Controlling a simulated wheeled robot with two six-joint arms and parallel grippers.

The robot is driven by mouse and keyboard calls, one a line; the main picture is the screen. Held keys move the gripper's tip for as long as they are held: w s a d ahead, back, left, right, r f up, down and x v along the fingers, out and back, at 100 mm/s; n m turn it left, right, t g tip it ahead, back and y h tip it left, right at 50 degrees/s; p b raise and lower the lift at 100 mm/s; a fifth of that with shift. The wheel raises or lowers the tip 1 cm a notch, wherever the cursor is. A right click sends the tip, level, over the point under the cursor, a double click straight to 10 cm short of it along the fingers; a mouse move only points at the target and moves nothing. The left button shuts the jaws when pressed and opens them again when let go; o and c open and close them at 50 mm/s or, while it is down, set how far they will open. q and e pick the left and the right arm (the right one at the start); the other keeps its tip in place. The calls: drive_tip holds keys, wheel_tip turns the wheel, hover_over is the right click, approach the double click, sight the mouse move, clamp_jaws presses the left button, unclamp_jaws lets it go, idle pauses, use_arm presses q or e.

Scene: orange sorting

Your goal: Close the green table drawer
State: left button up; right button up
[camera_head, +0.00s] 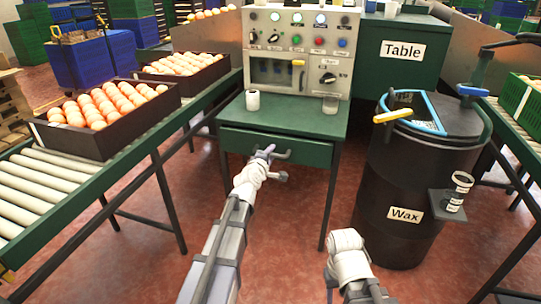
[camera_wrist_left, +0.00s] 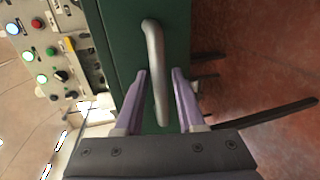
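The green table (camera_head: 300,118) stands in the middle of the head view. Its green drawer (camera_head: 310,154) sits under the tabletop, with the front looking close to the table edge; I cannot tell whether a small gap is left. My left gripper (camera_head: 268,153) is at the drawer handle (camera_head: 282,155). In the left wrist view my left gripper (camera_wrist_left: 158,98) has its two purple fingers apart, on either side of the grey bar handle (camera_wrist_left: 156,60), with space visible beside the bar. The green drawer front (camera_wrist_left: 120,35) lies just beyond. Of my right arm only links show; its gripper is out of view.
A control panel (camera_head: 298,45) and a white cup (camera_head: 253,100) are on the table. A black wax barrel (camera_head: 395,185) stands to the right. A roller conveyor (camera_head: 40,185) with crates of oranges (camera_head: 110,138) runs along the left. Red floor in front is clear.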

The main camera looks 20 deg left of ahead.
use_arm(q)
clamp_jaws()
idle(1.1)
